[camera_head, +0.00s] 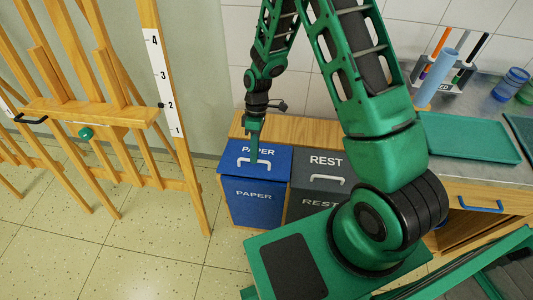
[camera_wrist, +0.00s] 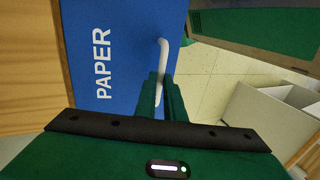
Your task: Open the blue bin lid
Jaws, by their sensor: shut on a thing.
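The blue bin (camera_head: 254,206) stands on the floor, with PAPER on its front and on its lid. Its lid (camera_head: 250,153) lies closed on top and carries a white bar handle (camera_head: 262,163). My gripper (camera_head: 254,152) comes down from above onto the lid's handle. In the wrist view the two green fingers (camera_wrist: 161,98) are on both sides of the white handle (camera_wrist: 162,62), shut on it. The lower part of the handle is hidden between the fingers.
A dark grey REST bin (camera_head: 314,200) stands directly to the right of the blue bin. A wooden easel (camera_head: 110,115) stands at the left. A counter with a green tray (camera_head: 462,138) is at the right. The tiled floor (camera_head: 150,250) in front of the easel is clear.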

